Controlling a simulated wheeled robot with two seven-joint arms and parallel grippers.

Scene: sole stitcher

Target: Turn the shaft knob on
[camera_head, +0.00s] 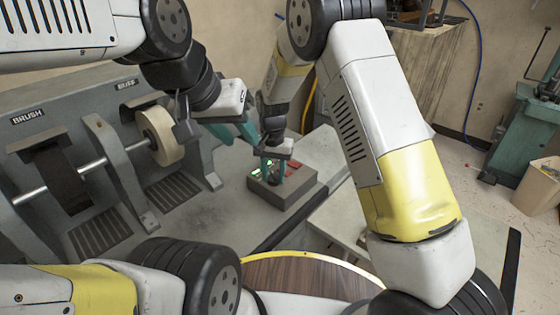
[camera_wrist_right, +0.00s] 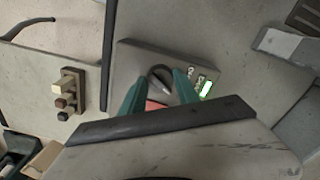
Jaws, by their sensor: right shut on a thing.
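The dark round shaft knob (camera_wrist_right: 160,79) with a pale pointer sits on a grey control box (camera_wrist_right: 128,57) in the right wrist view. My right gripper (camera_wrist_right: 159,88) is shut on it, one teal finger on each side. In the head view, the right gripper (camera_head: 274,172) points down at the control box (camera_head: 283,197) and hides most of the knob. A green-lit label (camera_wrist_right: 206,89) and a red part (camera_wrist_right: 153,106) show on the box. My left gripper (camera_head: 235,132) appears open and empty, above the bench, left of the box.
A grey machine with a brush wheel (camera_head: 62,178) and a pale buffing wheel (camera_head: 160,135) on a shaft stands at the left. A green machine (camera_head: 520,135) stands far right.

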